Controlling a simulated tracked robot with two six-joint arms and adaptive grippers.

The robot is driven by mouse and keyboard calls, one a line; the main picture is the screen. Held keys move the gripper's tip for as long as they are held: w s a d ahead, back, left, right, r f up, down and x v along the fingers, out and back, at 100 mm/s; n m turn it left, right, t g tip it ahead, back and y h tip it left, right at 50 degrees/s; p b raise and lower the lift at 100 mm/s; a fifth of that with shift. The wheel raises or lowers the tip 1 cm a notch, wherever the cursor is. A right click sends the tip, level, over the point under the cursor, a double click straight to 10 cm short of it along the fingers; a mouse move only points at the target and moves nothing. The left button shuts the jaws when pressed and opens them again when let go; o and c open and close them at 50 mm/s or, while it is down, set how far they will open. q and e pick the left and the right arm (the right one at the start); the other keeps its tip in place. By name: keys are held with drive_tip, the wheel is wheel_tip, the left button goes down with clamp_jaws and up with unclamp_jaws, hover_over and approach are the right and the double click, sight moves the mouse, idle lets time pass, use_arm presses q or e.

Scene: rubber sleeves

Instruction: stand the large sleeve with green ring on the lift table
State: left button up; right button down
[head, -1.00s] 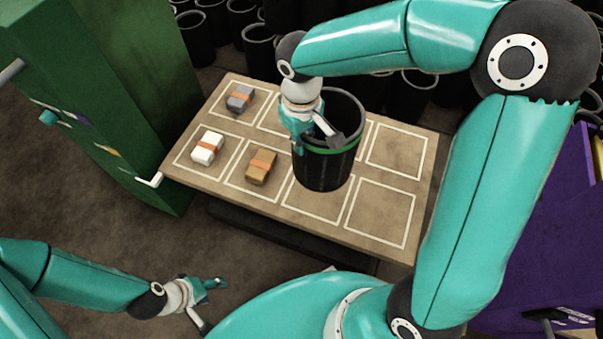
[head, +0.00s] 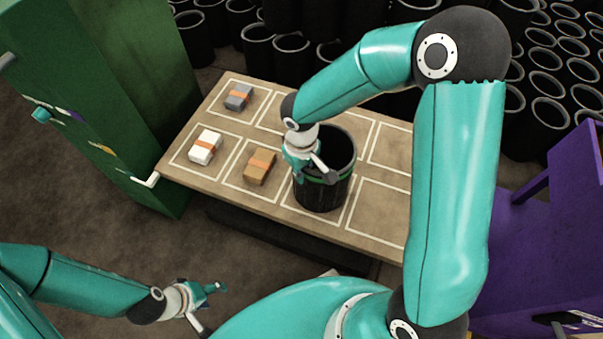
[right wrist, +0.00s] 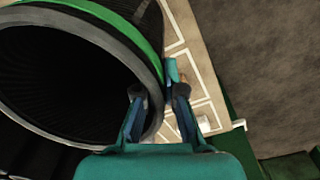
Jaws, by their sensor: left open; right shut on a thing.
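The large black sleeve with a green ring (head: 326,191) is upright over the front middle part of the lift table (head: 228,192). I cannot tell for sure whether its base touches the top. My right gripper (head: 324,170) is shut on the near left part of its rim, one finger inside and one outside. In the right wrist view the sleeve's dark open mouth (right wrist: 60,85) fills the left side, and the gripper (right wrist: 160,95) pinches its wall. My left gripper (head: 212,303) is open and empty, low at the front left, apart from the table.
Grey, white and brown banded blocks (head: 238,97) (head: 205,148) (head: 260,167) lie in marked squares on the table's left part. A green cabinet (head: 110,90) stands at left. Many black sleeves (head: 545,85) stand behind. Purple furniture (head: 540,240) is at right.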

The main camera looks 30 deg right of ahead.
drive_tip(key=shift+f, duration=0.2)
drive_tip(key=c, duration=1.7)
unclamp_jaws()
drive_tip(key=o, duration=0.4)
wheel_tip(320, 180, up, 12)
drive_tip(key=p, duration=0.3)
drive_tip(key=s+a+f+m+y, duration=0.1)
drive_tip(key=s+f, duration=0.3)
drive_tip(key=f, duration=0.4)
drive_tip(key=s+a+f+m+y, duration=0.1)
drive_tip(key=s+a+f, duration=0.3)
drive_tip(key=f, duration=0.4)
drive_tip(key=s+a+f+m+y, duration=0.2)
drive_tip(key=s+f, duration=0.2)
drive_tip(key=f, duration=0.4)
drive_tip(key=shift+s+a+f+m+t, duration=0.25)
drive_tip(key=shift+a+f+m+t, duration=0.05)
drive_tip(key=shift+a+f, duration=0.1)
